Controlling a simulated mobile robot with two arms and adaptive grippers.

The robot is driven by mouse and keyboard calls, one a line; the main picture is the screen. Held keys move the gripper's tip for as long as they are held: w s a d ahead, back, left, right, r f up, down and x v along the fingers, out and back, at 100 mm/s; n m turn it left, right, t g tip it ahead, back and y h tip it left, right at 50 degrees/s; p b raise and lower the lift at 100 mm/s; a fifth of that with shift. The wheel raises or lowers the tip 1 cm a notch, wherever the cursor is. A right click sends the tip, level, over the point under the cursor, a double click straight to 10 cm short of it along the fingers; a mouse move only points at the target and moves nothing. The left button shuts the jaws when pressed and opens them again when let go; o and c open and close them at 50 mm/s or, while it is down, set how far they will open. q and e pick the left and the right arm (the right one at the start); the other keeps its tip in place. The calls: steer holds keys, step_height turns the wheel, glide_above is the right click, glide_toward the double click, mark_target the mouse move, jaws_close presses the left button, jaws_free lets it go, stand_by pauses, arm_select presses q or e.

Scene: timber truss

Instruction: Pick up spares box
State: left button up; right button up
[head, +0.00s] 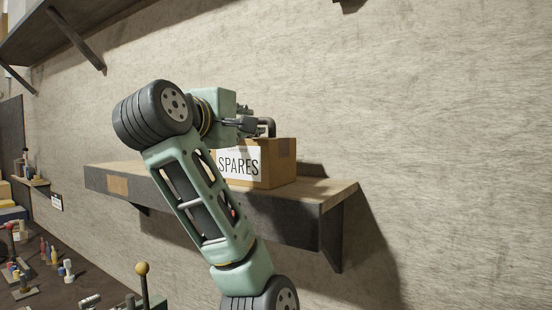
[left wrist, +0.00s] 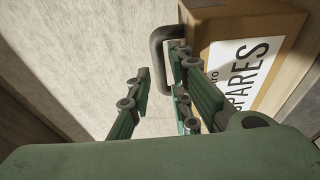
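The spares box (head: 277,164) is a brown carton with a white "SPARES" label, standing upright on a wall shelf. A dark grey handle (head: 268,122) stands on its top. In the left wrist view the box (left wrist: 238,14) is at the right and appears turned sideways, with the handle (left wrist: 156,50) on its left side. My left gripper (head: 252,124) is at the handle above the box. Its fingers (left wrist: 161,80) are apart, with the handle's bar appearing between their tips. I cannot tell whether they touch it. My arm hides the box's left part. My right gripper is not in view.
Another shelf (head: 75,30) hangs at upper left. A dark bench (head: 85,272) with small bottles and a yellow-knobbed lever (head: 143,270) is at lower left.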

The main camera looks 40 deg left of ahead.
arm_select(q)
steer(key=w+a+p, duration=0.2)
steer(key=shift+r+p, duration=0.3)
steer(key=shift+p, duration=0.05)
steer(key=p+x, duration=0.1)
steer(key=x, duration=0.1)
steer(key=shift+w+f+p, duration=0.15)
steer(key=shift+w+p, duration=0.25)
steer(key=shift+w+f, duration=0.1)
steer(key=shift+w, duration=0.55)
steer(key=shift+a, duration=0.1)
steer(key=c, duration=0.4)
steer(key=shift+f, duration=0.1)
jaws_close()
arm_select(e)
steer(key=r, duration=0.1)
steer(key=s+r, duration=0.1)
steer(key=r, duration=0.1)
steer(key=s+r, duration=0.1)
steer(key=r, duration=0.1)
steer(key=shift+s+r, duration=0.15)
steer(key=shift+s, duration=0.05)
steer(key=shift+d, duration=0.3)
